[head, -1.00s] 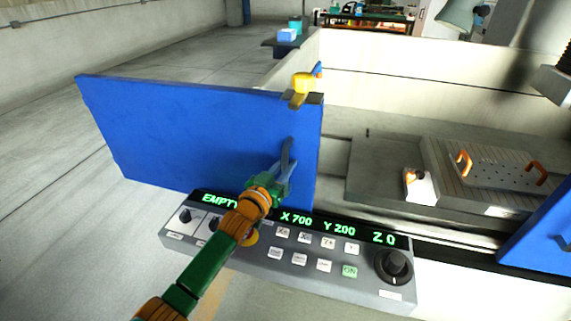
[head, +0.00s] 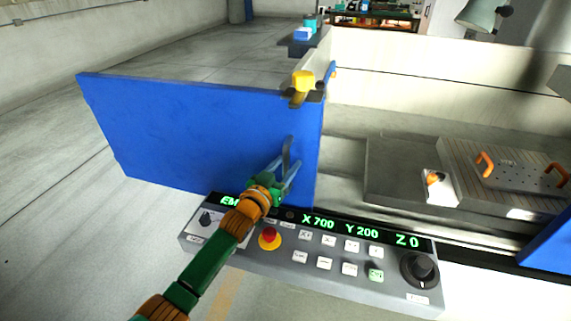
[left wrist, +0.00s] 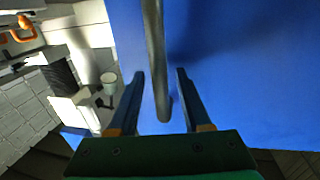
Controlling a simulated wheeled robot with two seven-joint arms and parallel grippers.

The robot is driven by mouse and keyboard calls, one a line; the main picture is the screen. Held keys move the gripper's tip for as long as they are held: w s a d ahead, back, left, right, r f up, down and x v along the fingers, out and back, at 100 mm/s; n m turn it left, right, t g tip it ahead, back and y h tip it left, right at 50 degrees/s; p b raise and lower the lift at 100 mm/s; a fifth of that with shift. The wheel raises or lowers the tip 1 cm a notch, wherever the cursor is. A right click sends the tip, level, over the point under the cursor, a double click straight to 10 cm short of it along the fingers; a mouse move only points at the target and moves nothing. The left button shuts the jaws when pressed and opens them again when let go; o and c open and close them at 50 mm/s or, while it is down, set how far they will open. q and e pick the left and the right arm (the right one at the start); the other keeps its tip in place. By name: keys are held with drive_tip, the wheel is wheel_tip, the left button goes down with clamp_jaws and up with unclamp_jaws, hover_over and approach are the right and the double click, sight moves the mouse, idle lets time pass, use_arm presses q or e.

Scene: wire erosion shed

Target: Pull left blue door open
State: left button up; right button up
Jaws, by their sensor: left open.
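The left blue door (head: 190,135) is a flat panel at the left of the machine front, with the machine's interior showing open to its right. Its grey bar handle (head: 289,150) is near its right edge. My left gripper (head: 288,168) is at this handle, in front of the door. In the left wrist view, the handle (left wrist: 155,60) runs down between the two fingers of the left gripper (left wrist: 160,75), which are open with gaps beside the bar. The blue door (left wrist: 250,70) fills the right of that view. My right gripper is in neither view.
The control panel (head: 335,285) with knobs, buttons and a red stop button (head: 269,238) lies just below the door and under my left arm. The other blue door (head: 550,245) is at the right edge. A plate with orange handles (head: 523,178) sits inside the machine.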

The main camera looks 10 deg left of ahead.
use_arm(q)
drive_tip(key=shift+r, duration=0.1)
drive_tip(key=v, duration=0.7)
drive_tip(key=shift+s, duration=0.1)
idle(0.4)
